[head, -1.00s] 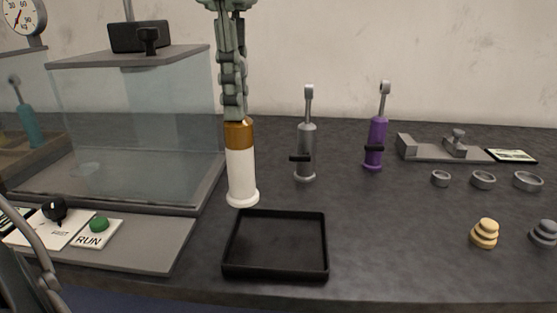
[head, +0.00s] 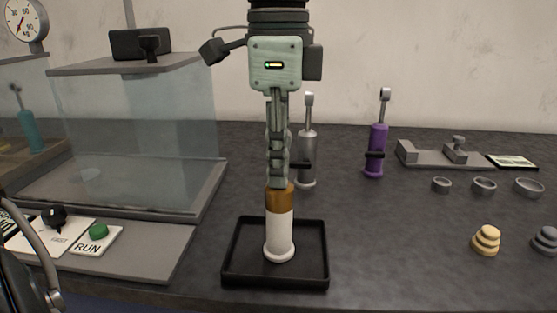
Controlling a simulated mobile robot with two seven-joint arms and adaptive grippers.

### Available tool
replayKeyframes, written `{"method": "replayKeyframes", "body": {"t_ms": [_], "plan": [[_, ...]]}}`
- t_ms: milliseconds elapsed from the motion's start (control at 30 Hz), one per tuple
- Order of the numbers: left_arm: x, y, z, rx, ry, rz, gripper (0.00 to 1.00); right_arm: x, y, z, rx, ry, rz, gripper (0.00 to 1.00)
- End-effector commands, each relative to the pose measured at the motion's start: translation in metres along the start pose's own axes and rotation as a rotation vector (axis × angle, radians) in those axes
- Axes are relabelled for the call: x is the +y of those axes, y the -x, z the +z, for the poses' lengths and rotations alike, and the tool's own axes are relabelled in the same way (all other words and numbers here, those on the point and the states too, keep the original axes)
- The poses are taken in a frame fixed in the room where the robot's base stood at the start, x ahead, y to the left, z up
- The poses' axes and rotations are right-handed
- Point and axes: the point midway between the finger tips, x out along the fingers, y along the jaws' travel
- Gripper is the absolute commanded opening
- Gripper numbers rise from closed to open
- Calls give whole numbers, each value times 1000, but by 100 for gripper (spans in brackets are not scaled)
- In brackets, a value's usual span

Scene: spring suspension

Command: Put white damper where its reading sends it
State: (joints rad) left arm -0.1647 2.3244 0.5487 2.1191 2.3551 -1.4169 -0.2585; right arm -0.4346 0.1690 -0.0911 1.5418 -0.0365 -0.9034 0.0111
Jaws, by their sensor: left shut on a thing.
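The white damper (head: 279,228) has a brown upper band and a wider white foot, and it is upright. My left gripper (head: 279,183) points down and is shut on its top. The damper's foot shows within the outline of the black tray (head: 236,273); I cannot tell whether it touches the tray floor. A round dial gauge (head: 24,20) with a red needle is at the top left, its exact reading too small to tell. My right gripper is not in view.
A glass-walled tank (head: 140,125) stands left, with a green RUN button (head: 99,231) and a black knob (head: 53,217) before it. A grey damper (head: 307,150), partly hidden by my gripper, and a purple damper (head: 376,150) stand behind. Rings and weights (head: 486,241) lie right.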

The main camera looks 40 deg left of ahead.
Motion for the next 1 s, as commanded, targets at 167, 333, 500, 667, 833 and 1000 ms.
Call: {"method": "replayKeyframes", "body": {"t_ms": [167,333,500,667,833,1000], "plan": [[0,-2,0,0,0,0,20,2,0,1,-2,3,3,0],[0,-2,0,0,0,0,33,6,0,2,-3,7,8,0],[0,-2,0,0,0,0,33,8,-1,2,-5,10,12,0],[-1,6,0,2,1,-3,33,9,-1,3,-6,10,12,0],[-1,36,-1,4,3,-5,33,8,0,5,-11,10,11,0],[-1,74,-1,3,3,-4,33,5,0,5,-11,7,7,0]]}}
